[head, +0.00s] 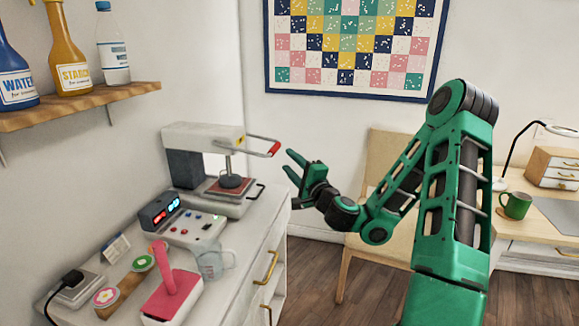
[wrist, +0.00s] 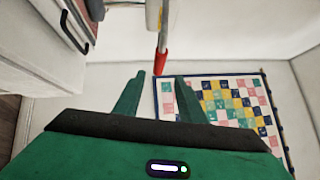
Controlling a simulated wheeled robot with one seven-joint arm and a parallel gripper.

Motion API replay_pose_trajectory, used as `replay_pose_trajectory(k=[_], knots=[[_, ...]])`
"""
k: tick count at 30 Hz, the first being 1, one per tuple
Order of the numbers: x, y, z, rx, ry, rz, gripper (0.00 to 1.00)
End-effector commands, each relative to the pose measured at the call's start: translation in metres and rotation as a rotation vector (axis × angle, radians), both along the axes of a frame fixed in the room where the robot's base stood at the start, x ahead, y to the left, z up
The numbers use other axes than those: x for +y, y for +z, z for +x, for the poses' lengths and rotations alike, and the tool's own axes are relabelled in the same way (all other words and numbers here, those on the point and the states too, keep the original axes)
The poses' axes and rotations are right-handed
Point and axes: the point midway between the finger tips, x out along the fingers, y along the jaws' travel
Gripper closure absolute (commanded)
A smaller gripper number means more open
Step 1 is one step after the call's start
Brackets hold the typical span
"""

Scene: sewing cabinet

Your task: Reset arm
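My gripper (head: 291,172) is at the end of my green arm, in the middle of the head view. Its two fingers are spread apart with nothing between them, so it is open and empty. It points left toward the heat press (head: 212,165) on the white cabinet, a short way right of the press's red-tipped handle (head: 272,148). In the wrist view both green fingers (wrist: 153,97) show apart, and the red handle tip (wrist: 161,62) appears beyond them. Whether the gripper touches the handle cannot be told, but a gap shows in the head view.
The white cabinet (head: 262,232) also holds a control box (head: 190,228), a pink tool (head: 173,292) and a clear measuring cup (head: 214,262). A wooden shelf (head: 90,103) with bottles is above. A chair (head: 392,150) and a desk with a green mug (head: 515,205) stand at right.

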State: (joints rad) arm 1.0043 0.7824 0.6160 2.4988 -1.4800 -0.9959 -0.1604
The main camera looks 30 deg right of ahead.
Motion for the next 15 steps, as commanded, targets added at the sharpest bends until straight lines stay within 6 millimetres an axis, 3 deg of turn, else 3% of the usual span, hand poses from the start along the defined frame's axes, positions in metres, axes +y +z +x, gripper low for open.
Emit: replay_pose_trajectory(k=[15], knots=[[0.0039,0.0007,-0.0001,0.000,0.011,-0.017,0.63]])
